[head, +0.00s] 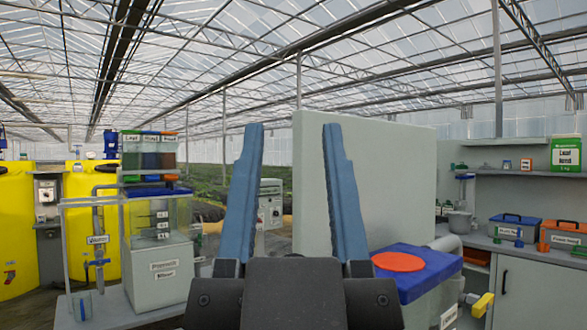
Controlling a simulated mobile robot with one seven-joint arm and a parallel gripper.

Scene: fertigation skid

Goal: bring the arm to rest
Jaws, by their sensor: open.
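My gripper (294,130) is in the middle of the head view. Its two blue fingers point upward and stand wide apart. The gap between them is empty, and through it I see the greenhouse background. The dark gripper body fills the bottom centre. The fingers touch nothing that I can see. The rest of my arm is hidden below the frame.
A clear tank (160,225) with labelled bottles above it stands left, near yellow tanks (18,230). Right of my gripper are a pale panel (400,185), a blue lid (440,266) with an orange disc, and a bench with toolboxes (515,229).

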